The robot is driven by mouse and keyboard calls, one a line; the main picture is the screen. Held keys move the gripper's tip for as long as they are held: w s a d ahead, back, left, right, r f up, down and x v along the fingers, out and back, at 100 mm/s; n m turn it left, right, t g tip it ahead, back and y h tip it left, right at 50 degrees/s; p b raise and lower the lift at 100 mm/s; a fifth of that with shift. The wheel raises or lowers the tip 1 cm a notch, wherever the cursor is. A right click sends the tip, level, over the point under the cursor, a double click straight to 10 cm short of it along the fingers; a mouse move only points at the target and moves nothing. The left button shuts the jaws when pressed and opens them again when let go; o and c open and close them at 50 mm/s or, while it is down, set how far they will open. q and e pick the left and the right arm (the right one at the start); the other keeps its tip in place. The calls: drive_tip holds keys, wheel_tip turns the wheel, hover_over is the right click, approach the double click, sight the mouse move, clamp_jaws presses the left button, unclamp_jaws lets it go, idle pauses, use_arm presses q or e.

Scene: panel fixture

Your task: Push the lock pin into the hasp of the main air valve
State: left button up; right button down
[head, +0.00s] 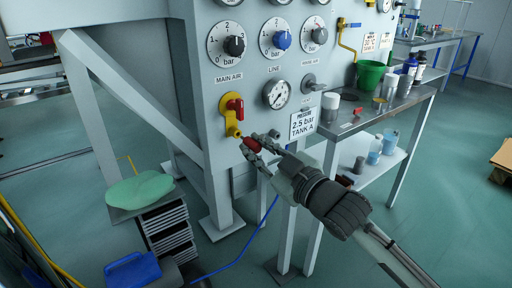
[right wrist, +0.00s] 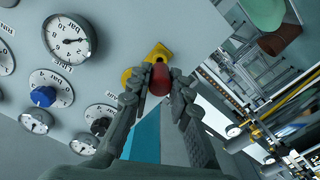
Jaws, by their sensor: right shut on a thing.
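The main air valve (head: 228,112) is yellow with a red handle (head: 236,105) and sits on the grey panel below the MAIN AIR dial. Its yellow lower part, which looks like the hasp (head: 233,130), points down and out. My right gripper (head: 254,144) is shut on a red lock pin (head: 252,144), just below and right of the hasp. In the right wrist view the red pin (right wrist: 159,79) is between the fingertips, with yellow valve metal (right wrist: 158,53) right behind it. Whether the pin touches the hasp cannot be told. My left gripper is out of view.
The panel (head: 210,75) carries dials, knobs and a pressure gauge (head: 276,93). A TANK A sign (head: 303,124) is right of the gripper. A bench (head: 395,103) with a green bucket (head: 369,75) and bottles stands at right. A drawer unit with a green cloth (head: 139,189) is lower left.

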sight(247, 141)
drive_tip(key=shift+x, duration=1.7)
drive_tip(key=c, duration=1.3)
unclamp_jaws()
drive_tip(key=v, duration=1.1)
drive_tip(key=d+f+m+g+h, duration=0.1)
drive_tip(key=d+f+m+h, duration=0.3)
drive_tip(key=f, duration=0.7)
drive_tip(key=s+d+f+m+g+h, duration=0.1)
drive_tip(key=d+f+g+h, duration=0.1)
drive_tip(key=d+f, duration=0.65)
drive_tip(key=d+f+m+g+h, duration=0.1)
drive_tip(key=d+f+m+h, duration=0.15)
drive_tip(key=f, duration=1.05)
drive_tip(key=s+d+f+m+g+h, duration=0.1)
drive_tip(key=s+d+f+g, duration=0.1)
drive_tip(key=s+f, duration=0.6)
drive_tip(key=s+d+f+m+g+h, duration=0.1)
drive_tip(key=s+d+f+g, duration=0.2)
drive_tip(key=s+f, duration=0.4)
drive_tip(key=s+d+f+m+g+h, duration=0.1)
drive_tip(key=s+d+f+g, duration=0.2)
drive_tip(key=s+f, duration=0.5)
drive_tip(key=shift+s+d+f+h, duration=0.1)
drive_tip(key=shift+s+f+h, duration=0.05)
drive_tip(key=shift+s, duration=0.35)
drive_tip(key=shift+s+d+f+h, duration=0.1)
drive_tip(key=shift+s+f, duration=0.05)
drive_tip(key=shift+s, duration=0.35)
